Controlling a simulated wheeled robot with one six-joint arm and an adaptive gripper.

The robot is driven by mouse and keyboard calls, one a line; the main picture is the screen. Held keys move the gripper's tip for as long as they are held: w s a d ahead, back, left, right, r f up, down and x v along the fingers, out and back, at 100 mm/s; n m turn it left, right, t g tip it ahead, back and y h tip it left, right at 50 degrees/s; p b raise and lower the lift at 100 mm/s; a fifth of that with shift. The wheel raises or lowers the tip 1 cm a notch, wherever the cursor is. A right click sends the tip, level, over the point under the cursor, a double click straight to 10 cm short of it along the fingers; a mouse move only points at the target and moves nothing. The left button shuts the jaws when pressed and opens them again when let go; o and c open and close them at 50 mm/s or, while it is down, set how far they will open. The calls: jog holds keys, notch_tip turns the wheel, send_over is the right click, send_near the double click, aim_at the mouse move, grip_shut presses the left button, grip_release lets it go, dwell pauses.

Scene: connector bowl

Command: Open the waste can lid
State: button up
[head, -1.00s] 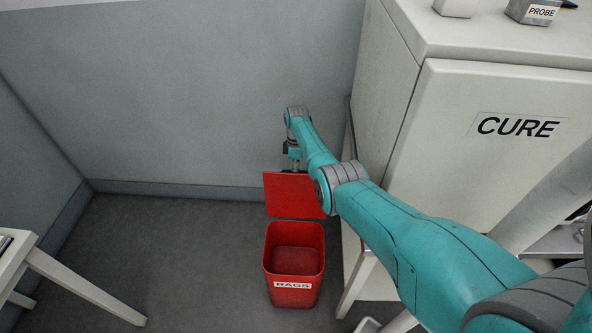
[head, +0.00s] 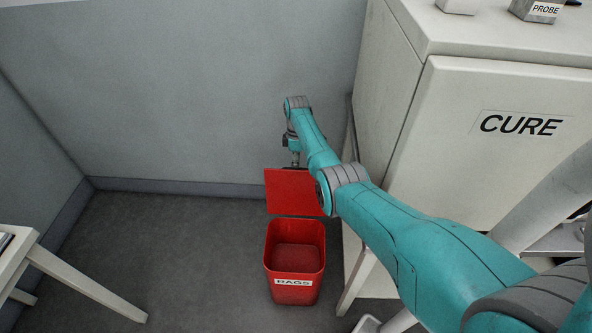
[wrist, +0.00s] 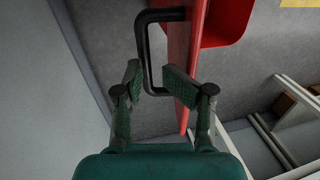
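The red waste can (head: 297,293), labelled RAGS, stands on the floor with its mouth uncovered. Its red lid (head: 285,195) is swung up and stands near upright at the can's back edge. In the wrist view the lid (wrist: 183,45) shows edge-on, with a black handle (wrist: 141,45) on its left face. My gripper (wrist: 154,82) is open, with its fingers apart on either side of the handle's near end. In the head view my gripper (head: 294,160) is small, just behind the lid's top edge; the handle is hidden there.
A white cabinet (head: 505,190) marked CURE stands close to the right of the can and my arm. A grey wall (head: 190,100) is behind. A white table (head: 85,285) is at the lower left. The floor (head: 165,250) left of the can is clear.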

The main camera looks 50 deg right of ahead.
notch_tip(320, 180, up, 8)
jog(key=d, duration=0.1)
jog(key=shift+w+d+r, duration=0.2)
jog(key=shift+w+d, duration=0.15)
jog(key=shift+w, duration=0.1)
